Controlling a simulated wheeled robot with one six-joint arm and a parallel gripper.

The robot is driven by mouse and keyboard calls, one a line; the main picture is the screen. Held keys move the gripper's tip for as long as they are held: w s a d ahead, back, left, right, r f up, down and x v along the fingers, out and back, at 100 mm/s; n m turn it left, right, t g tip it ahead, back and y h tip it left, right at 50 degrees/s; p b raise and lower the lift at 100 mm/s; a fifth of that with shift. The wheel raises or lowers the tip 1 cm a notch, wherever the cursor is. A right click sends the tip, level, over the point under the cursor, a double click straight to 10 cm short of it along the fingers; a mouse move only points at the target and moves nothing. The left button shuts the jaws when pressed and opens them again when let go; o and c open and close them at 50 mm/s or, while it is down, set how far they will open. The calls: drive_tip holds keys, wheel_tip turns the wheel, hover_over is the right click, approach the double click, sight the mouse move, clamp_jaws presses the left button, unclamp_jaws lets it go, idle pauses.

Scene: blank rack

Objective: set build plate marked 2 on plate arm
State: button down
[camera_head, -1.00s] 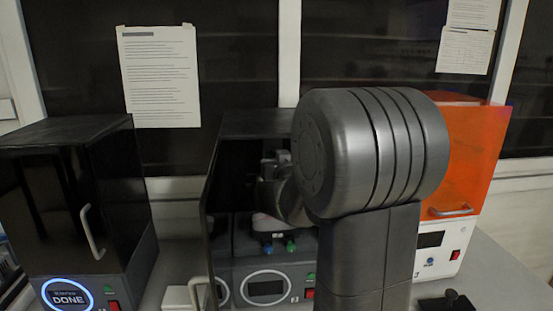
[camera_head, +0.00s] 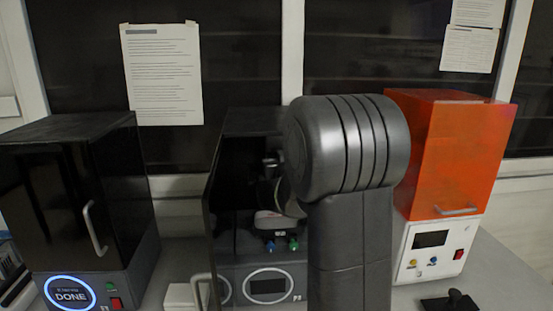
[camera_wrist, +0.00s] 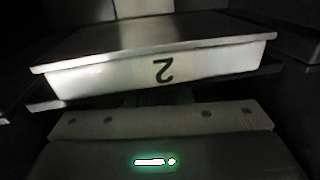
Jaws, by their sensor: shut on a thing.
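The build plate marked 2 (camera_wrist: 165,68) fills the upper middle of the wrist view, pale-sided with a dark flat top, slightly tilted in the picture. My gripper (camera_head: 268,218) is shut on it, inside the open middle printer (camera_head: 262,258). The fingertips are hard to make out in the dark. In the head view my arm and the dark interior hide most of the plate. The plate arm is not clearly visible, so I cannot tell whether the plate touches it.
The open dark door (camera_head: 212,205) stands along the middle printer's left side. A closed black printer (camera_head: 75,190) showing DONE is at left. A closed orange printer (camera_head: 460,150) is at right. A small dark object (camera_head: 450,301) lies on the bench at front right.

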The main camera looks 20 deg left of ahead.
drive_tip(key=shift+f+b, duration=0.5)
drive_tip(key=shift+b, duration=0.3)
idle(0.8)
drive_tip(key=c, duration=1.2)
unclamp_jaws()
